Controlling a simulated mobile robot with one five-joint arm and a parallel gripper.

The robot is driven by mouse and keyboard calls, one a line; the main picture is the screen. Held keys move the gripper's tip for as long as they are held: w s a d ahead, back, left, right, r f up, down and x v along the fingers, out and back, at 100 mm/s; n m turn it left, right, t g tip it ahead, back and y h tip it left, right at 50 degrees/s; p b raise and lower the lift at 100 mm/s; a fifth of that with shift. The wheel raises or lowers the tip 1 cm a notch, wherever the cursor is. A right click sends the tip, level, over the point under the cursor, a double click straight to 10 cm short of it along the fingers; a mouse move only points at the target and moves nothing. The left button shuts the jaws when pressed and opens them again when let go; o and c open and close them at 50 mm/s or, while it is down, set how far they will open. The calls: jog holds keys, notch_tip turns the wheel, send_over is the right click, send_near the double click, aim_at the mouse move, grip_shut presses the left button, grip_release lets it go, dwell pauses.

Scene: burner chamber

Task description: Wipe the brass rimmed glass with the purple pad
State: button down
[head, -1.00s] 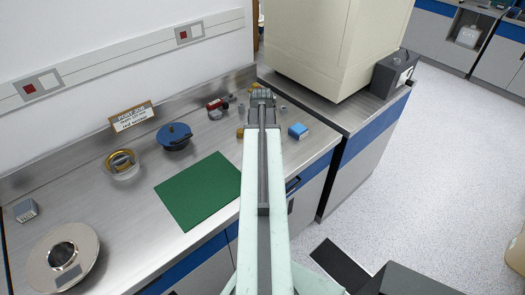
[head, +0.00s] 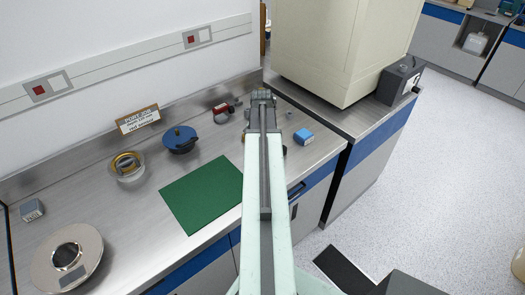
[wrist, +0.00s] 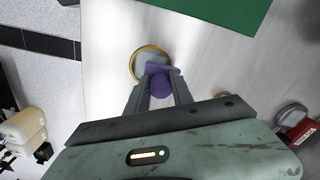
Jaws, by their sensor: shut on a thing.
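In the wrist view my gripper (wrist: 158,88) is shut on the purple pad (wrist: 160,85), which sticks out between and past the fingertips. The brass rimmed glass (wrist: 137,62), a round pale disc with a brass-coloured ring, lies on the steel counter just ahead of the fingers. The pad overlaps the glass's near edge in this view; I cannot tell whether they touch. In the head view my gripper (head: 262,97) is at the far end of the arm, above the counter. The arm hides the glass and the pad there.
A green mat (head: 200,194) lies left of my arm. A blue block (head: 303,136) sits right of the arm. A cream cabinet (head: 335,50) stands behind.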

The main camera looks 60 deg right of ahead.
jog(key=shift+f, duration=0.25)
jog(key=shift+s, duration=0.1)
jog(key=shift+s+a+r, duration=0.15)
jog(key=shift+s+a, duration=0.15)
jog(key=shift+s, duration=0.35)
jog(key=shift+s+a, duration=0.25)
jog(key=shift+s, duration=0.55)
jog(key=shift+w+d, duration=0.3)
jog(key=shift+w, duration=0.45)
jog(key=shift+w, duration=0.15)
